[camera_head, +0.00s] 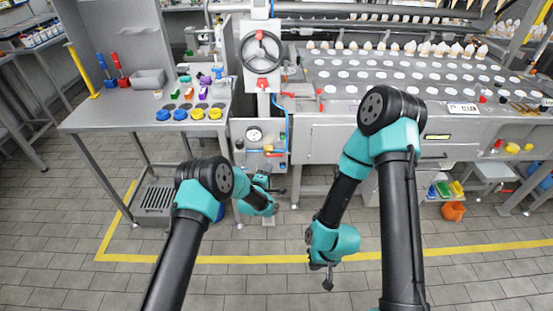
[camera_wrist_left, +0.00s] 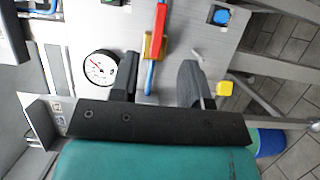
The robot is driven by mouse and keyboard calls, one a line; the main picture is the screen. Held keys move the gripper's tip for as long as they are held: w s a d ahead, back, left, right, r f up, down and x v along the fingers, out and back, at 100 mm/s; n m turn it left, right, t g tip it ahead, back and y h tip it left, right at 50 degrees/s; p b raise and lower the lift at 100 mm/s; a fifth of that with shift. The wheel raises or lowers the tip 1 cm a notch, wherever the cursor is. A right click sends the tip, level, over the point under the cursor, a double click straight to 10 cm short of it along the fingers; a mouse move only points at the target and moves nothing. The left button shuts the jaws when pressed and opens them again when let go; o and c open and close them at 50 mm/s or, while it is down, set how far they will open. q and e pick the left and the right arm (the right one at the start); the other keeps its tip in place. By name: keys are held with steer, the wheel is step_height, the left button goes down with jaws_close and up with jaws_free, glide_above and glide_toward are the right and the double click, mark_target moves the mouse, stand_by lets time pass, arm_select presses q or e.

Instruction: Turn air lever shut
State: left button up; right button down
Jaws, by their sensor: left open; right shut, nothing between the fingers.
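The air lever is a red handle (camera_wrist_left: 158,28) on a brass-coloured valve body (camera_wrist_left: 152,46), with a blue hose running from it, in the left wrist view. In the head view, a small red part (camera_head: 270,151) shows on the grey panel under the pressure gauge (camera_head: 254,134). My left gripper (camera_wrist_left: 157,78) is open; the valve and hose appear in line with the gap between its fingers, and I see no contact. In the head view, my left gripper (camera_head: 268,182) is low in front of the panel. My right gripper (camera_head: 328,280) is shut and empty, well away over the floor.
A handwheel (camera_head: 260,52) stands above the panel. A grey table (camera_head: 100,115) with coloured items is on the left, and a long machine (camera_head: 340,132) on the right. A yellow knob (camera_wrist_left: 225,89) shows in the left wrist view. The floor between the arms is clear.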

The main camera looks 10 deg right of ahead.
mark_target(278, 156)
arm_select(q)
steer(key=shift+x, duration=4.8)
steer(key=shift+c, duration=0.4)
jaws_close()
